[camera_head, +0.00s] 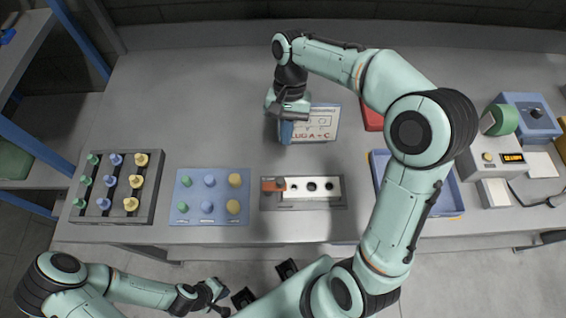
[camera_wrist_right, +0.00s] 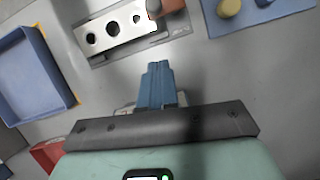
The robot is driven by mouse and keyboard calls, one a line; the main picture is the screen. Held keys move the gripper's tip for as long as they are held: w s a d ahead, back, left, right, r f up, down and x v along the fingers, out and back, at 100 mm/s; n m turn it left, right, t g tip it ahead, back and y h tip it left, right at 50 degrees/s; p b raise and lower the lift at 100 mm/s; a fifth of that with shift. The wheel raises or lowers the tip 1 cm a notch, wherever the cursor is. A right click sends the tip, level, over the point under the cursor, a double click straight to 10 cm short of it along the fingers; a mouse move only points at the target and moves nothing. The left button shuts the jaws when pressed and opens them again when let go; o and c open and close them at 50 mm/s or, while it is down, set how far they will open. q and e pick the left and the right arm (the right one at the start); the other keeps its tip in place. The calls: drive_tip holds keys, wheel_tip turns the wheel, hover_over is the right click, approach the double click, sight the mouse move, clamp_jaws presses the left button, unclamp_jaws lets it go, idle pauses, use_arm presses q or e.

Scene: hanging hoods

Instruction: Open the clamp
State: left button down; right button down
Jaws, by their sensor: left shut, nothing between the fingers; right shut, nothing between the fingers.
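The clamp (camera_head: 272,185) is an orange-red block with a grey knob at the left end of a white plate with holes (camera_head: 301,190), on a grey base (camera_head: 320,205). In the right wrist view the clamp (camera_wrist_right: 171,6) is cut off by the top edge, and the white plate (camera_wrist_right: 101,28) is beside it. My right gripper (camera_head: 286,133) is behind the fixture in the head view, apart from it. Its blue fingers (camera_wrist_right: 157,80) are shut and empty. My left gripper (camera_head: 220,296) is shut and empty, low in the head view, off the table's front edge.
A blue board with green, blue and yellow knobs (camera_head: 190,219) lies left of the fixture, with a grey peg rack (camera_head: 147,215) beyond. A blue tray (camera_head: 455,211) stands to the right. A labelled card (camera_head: 325,122) is partly behind my right gripper. The back left table is clear.

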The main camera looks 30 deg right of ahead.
sight(274, 184)
drive_tip(key=s+a+f, duration=0.3)
drive_tip(key=s+f, duration=0.1)
drive_tip(key=shift+s+a+f+b, duration=0.2)
drive_tip(key=shift+a+f+b, duration=0.15)
drive_tip(key=shift+a+f, duration=0.05)
